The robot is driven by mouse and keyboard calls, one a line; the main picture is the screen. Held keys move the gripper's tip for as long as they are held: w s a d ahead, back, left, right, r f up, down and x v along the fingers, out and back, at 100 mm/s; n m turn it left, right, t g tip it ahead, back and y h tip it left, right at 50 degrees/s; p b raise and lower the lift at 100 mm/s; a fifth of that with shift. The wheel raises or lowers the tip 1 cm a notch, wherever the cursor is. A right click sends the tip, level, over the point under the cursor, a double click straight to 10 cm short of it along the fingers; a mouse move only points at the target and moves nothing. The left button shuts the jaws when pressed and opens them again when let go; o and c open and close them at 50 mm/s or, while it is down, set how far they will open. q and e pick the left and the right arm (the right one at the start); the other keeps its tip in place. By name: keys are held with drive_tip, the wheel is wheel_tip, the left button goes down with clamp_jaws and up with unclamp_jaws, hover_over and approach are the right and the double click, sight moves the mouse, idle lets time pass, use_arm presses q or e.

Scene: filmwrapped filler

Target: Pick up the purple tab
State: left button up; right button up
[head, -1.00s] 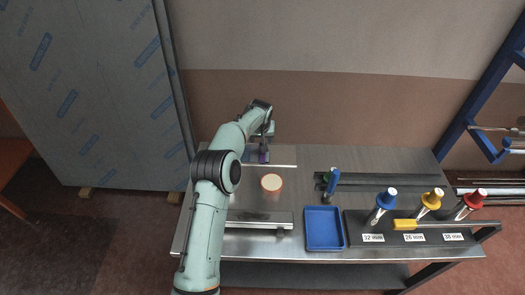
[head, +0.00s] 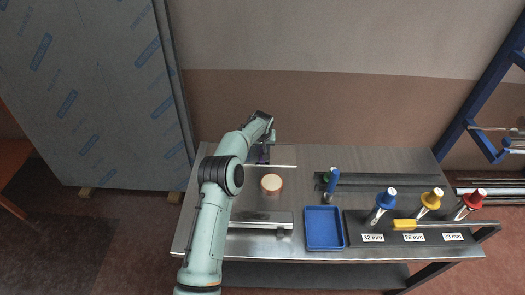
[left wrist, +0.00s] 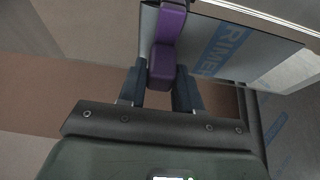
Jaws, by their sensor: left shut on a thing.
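The purple tab (left wrist: 162,68) sits between the two dark fingers of my left gripper (left wrist: 160,88) in the left wrist view. The fingers are shut on its lower block, and its upper part extends beyond them along a grey sheet edge. In the head view my left gripper (head: 265,150) is at the back left of the metal bench. Only a little of the purple tab (head: 262,159) shows there below it; the arm hides the rest. My right gripper is not in view.
On the metal bench (head: 310,158) are a round pale disc (head: 271,182), a blue tray (head: 324,228) and a blue-handled tool (head: 332,180). Blue, yellow and red-topped tools stand in a labelled dark rack (head: 360,226) at right. A film-wrapped panel (head: 95,110) stands at left.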

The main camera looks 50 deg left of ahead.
use_arm(q)
wheel_tip(320, 180, up, 11)
drive_tip(key=p, duration=0.1)
drive_tip(key=shift+f, duration=0.2)
wheel_tip(320, 180, up, 9)
drive_tip(key=p, duration=0.3)
drive_tip(key=shift+w+f, duration=0.1)
clamp_jaws()
drive_tip(key=s+a+f+p, duration=0.1)
drive_tip(key=s+f+p, duration=0.4)
drive_tip(key=f+p, duration=0.15)
drive_tip(key=s+a+r, duration=0.2)
drive_tip(key=s+r, duration=0.9)
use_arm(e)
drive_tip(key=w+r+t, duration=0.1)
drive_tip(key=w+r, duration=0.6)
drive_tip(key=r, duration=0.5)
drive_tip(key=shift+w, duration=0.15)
